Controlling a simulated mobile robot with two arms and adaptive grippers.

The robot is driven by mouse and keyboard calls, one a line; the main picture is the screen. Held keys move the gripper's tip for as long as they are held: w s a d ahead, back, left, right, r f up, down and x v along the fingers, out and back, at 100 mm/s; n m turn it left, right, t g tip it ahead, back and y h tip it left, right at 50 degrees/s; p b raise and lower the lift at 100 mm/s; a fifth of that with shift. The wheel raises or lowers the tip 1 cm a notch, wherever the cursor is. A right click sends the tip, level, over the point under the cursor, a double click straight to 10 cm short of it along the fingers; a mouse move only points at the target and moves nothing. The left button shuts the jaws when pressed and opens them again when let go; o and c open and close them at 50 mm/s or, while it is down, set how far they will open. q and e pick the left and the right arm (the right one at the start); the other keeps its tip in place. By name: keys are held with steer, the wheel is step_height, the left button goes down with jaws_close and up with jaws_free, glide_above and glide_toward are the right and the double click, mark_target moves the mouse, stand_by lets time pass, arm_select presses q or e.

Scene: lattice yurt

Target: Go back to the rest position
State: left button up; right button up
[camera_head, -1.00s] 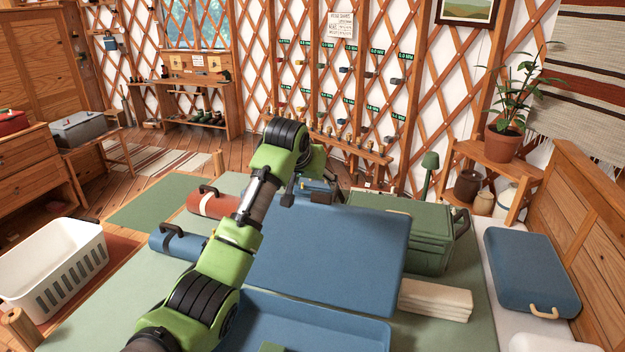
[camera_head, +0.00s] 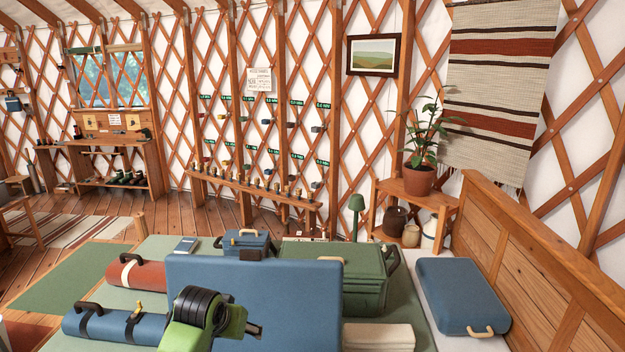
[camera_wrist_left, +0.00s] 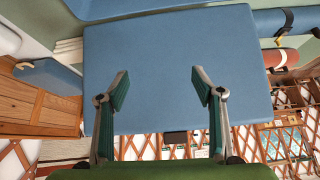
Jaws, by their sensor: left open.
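My left arm (camera_head: 205,318) shows only as a green and black section at the bottom of the head view, in front of a raised blue lid (camera_head: 260,285). My right gripper is in neither view.
A green case (camera_head: 365,290), a small blue box (camera_head: 245,243), a red roll (camera_head: 136,275) and a blue roll (camera_head: 100,328) surround the lid. A blue case (camera_head: 460,290) lies to the right. A shelf with a potted plant (camera_head: 420,180) stands behind.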

arm_select(q)
steer(key=s+f+g, duration=0.1)
steer(key=s+f, duration=0.5)
steer(key=s, duration=0.4)
steer(key=s+f+g, duration=0.1)
steer(key=s+f, duration=0.4)
steer(key=s, duration=0.6)
steer(key=s+a+g, duration=0.2)
steer(key=s, duration=1.6)
step_height(320, 180, down, 29)
steer(key=s+m+b, duration=0.1)
steer(key=s+b, duration=0.1)
steer(key=s+a+f+g, duration=0.2)
steer(key=s+f, duration=1.4)
steer(key=s, duration=0.1)
steer(key=shift+a+f+b, duration=0.15)
steer(key=shift+a+b, duration=0.15)
